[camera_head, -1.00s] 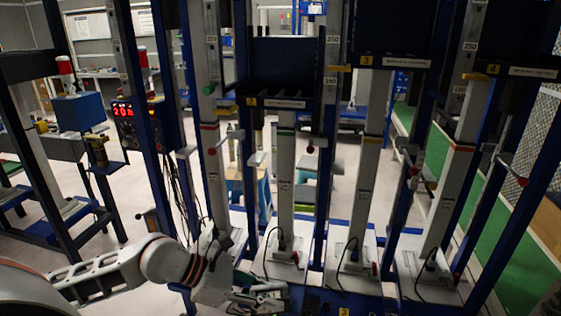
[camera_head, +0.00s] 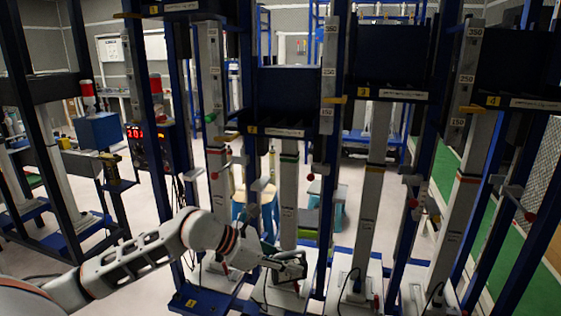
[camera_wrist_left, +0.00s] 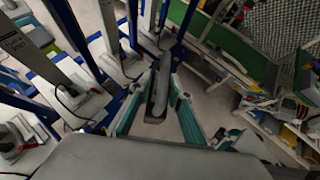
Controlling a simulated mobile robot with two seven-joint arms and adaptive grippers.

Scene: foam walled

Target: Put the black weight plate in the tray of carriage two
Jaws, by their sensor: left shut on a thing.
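My left gripper (camera_head: 288,266) is low in the middle of the head view, in front of the column bases. It is shut on a dark, flat thing, apparently the black weight plate (camera_head: 272,254), mostly hidden by the fingers. In the left wrist view the plate (camera_wrist_left: 159,95) shows nearly edge-on as a dark grey slab between the teal fingers. Carriage two (camera_head: 284,131), with a yellow number 2 tag, is a dark tray higher up, above the gripper. Its inside is hard to see. My right gripper is not in view.
Blue uprights and pale scale columns (camera_head: 288,190) stand close around my left gripper. Carriage three (camera_head: 390,94) and carriage four (camera_head: 520,102) hang to the right. A blue box (camera_head: 98,130) and a red display (camera_head: 145,133) are at the left. Stools (camera_head: 327,195) stand behind.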

